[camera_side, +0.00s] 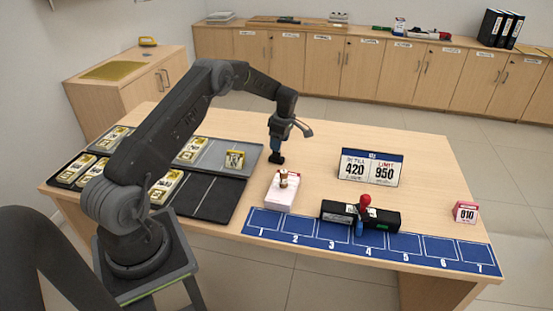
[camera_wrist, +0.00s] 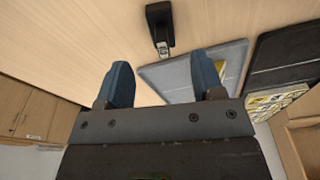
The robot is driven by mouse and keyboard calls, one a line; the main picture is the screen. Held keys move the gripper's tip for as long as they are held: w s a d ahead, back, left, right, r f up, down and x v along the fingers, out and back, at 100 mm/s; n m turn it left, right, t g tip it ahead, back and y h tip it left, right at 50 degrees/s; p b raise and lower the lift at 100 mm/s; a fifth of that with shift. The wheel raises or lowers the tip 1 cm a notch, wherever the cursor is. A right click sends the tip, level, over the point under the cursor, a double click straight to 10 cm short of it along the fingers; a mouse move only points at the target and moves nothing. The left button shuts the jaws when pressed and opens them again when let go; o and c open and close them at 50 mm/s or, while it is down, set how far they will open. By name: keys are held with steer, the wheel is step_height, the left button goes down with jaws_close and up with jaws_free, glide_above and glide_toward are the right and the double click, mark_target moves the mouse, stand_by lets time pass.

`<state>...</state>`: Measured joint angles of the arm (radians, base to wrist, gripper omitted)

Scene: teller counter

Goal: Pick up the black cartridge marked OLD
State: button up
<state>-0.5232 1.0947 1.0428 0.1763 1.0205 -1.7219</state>
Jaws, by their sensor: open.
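My gripper (camera_side: 278,143) points down over the middle of the table, right of the grey trays. In the wrist view its two blue fingers (camera_wrist: 163,76) are apart, with nothing between them. A small black object (camera_side: 276,158) shows at the fingertips in the side view. What looks like the same object (camera_wrist: 158,28), black with a pale grey end, lies just beyond the fingertips in the wrist view. I cannot read an OLD mark on it, so I cannot tell for sure that it is the cartridge.
Grey and black trays (camera_side: 215,153) with yellow-marked packs lie to the left. A pink-white block (camera_side: 282,191) with a stamp stands in front.

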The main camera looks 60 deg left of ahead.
mark_target(276, 157)
steer(key=shift+s+a+f, duration=0.15)
steer(key=shift+f, duration=0.95)
steer(key=shift+s+a+f, duration=0.15)
steer(key=shift+s+f, duration=0.05)
steer(key=shift+f, duration=0.9)
steer(key=shift+s+a+f, duration=0.15)
steer(key=shift+f, duration=0.95)
steer(key=shift+c, duration=0.3)
steer(key=c, duration=0.9)
steer(key=shift+c, duration=0.2)
